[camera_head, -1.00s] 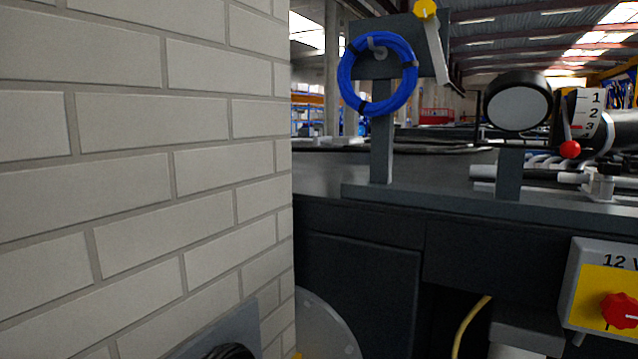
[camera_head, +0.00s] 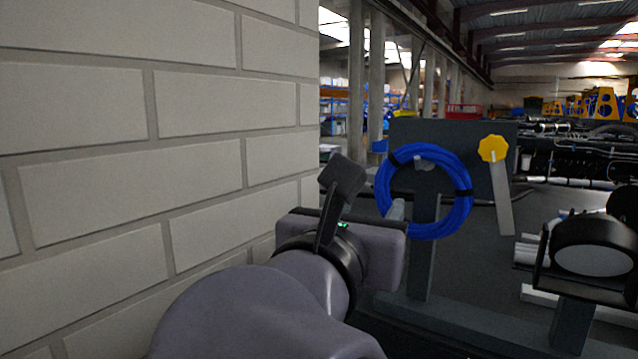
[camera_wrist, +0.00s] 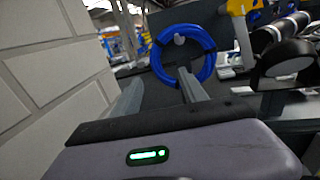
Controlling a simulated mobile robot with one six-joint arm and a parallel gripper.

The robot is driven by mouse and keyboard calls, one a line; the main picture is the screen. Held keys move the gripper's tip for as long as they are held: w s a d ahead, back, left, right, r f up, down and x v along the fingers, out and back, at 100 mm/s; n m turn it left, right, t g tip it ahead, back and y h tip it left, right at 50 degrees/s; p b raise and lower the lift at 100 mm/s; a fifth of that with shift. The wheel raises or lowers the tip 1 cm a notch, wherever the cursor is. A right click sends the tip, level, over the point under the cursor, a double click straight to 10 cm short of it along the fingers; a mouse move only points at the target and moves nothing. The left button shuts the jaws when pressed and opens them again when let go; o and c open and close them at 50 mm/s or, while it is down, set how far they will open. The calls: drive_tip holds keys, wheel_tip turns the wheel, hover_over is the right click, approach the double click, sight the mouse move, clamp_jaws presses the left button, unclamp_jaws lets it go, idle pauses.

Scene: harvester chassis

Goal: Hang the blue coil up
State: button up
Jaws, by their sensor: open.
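The blue coil (camera_head: 440,230), bound with black ties, hangs upright as a ring on a pale hook (camera_head: 422,165) on a dark panel (camera_head: 465,140). The hook shows inside the ring, just under its top. The coil is also in the wrist view (camera_wrist: 209,62), ahead of my gripper (camera_wrist: 160,86). My gripper is open and empty, its two fingers apart and pointing toward the coil. In the head view my gripper (camera_head: 396,209) is at the coil's lower left. One finger overlaps the coil's lower edge in the wrist view; I cannot tell if they touch.
A pale brick wall (camera_head: 130,190) stands close on the left of my arm. A yellow knob with a grey lever (camera_head: 493,150) is right of the coil.

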sight(382, 188)
drive_tip(key=x, duration=0.4)
drive_tip(key=a+p+x, duration=0.1)
drive_tip(key=x, duration=0.6)
drive_tip(key=shift+w+f+p, duration=0.3)
drive_tip(key=shift+w+f, duration=0.1)
drive_tip(key=shift+w, duration=0.2)
drive_tip(key=shift+s+d+r, duration=0.1)
drive_tip(key=shift+d+r, duration=0.05)
drive_tip(key=shift+d, duration=0.2)
drive_tip(key=shift+w, duration=0.9)
drive_tip(key=shift+s, duration=0.4)
drive_tip(key=c, duration=1)
drive_tip(key=shift+w, duration=0.1)
clamp_jaws()
